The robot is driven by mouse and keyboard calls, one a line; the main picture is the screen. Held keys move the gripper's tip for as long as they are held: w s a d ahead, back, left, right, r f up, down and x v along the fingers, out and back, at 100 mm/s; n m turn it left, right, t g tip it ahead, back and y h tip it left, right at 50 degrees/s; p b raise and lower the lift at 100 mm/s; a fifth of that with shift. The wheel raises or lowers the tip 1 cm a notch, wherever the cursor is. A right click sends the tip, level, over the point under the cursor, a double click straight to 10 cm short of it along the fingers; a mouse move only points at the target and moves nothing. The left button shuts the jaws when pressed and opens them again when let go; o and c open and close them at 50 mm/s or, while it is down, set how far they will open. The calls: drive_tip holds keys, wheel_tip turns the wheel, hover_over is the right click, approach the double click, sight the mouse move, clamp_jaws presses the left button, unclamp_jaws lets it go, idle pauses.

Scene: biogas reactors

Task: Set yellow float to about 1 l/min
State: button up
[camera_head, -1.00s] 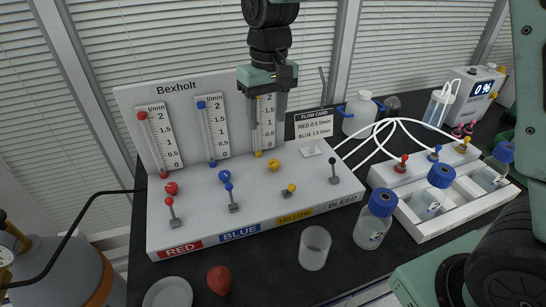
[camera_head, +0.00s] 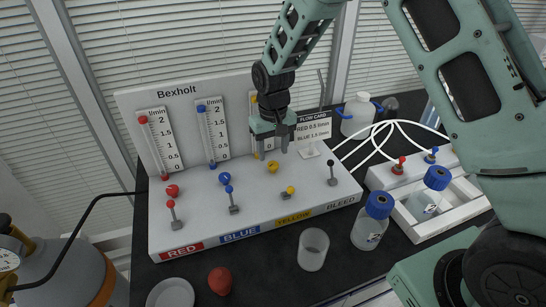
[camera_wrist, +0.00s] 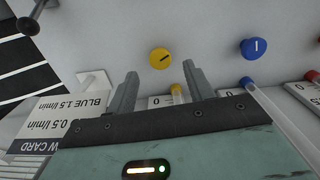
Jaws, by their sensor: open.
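The white Bexholt panel (camera_head: 190,105) carries red, blue and yellow flow tubes with l/min scales. The yellow knob (camera_head: 272,167) sits on the ledge below the yellow tube (camera_head: 258,153), which is mostly hidden behind my gripper (camera_head: 271,150). The yellow float's height cannot be made out. My gripper is open and empty, its fingers pointing down just above the yellow knob. In the wrist view the yellow knob (camera_wrist: 160,58) lies just beyond the open fingertips, apart from them, with a dark slanted mark on its face. The yellow-handled toggle (camera_head: 290,190) stands in front, above the YELLOW label.
The blue knob (camera_head: 224,179) and red knob (camera_head: 172,190) are to the left, with toggles in front. A flow card (camera_head: 313,128) stands close to the right of my gripper. A beaker (camera_head: 312,248) and blue-capped bottle (camera_head: 372,222) stand in front.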

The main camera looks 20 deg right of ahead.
sight(273, 164)
drive_tip(key=shift+f+p, duration=0.3)
drive_tip(key=shift+f, duration=1.85)
drive_tip(key=c, duration=1)
drive_tip(key=shift+o, duration=0.2)
drive_tip(key=shift+m, duration=0.4)
drive_tip(key=o, duration=1)
drive_tip(key=shift+c, duration=0.2)
drive_tip(key=shift+r, duration=0.1)
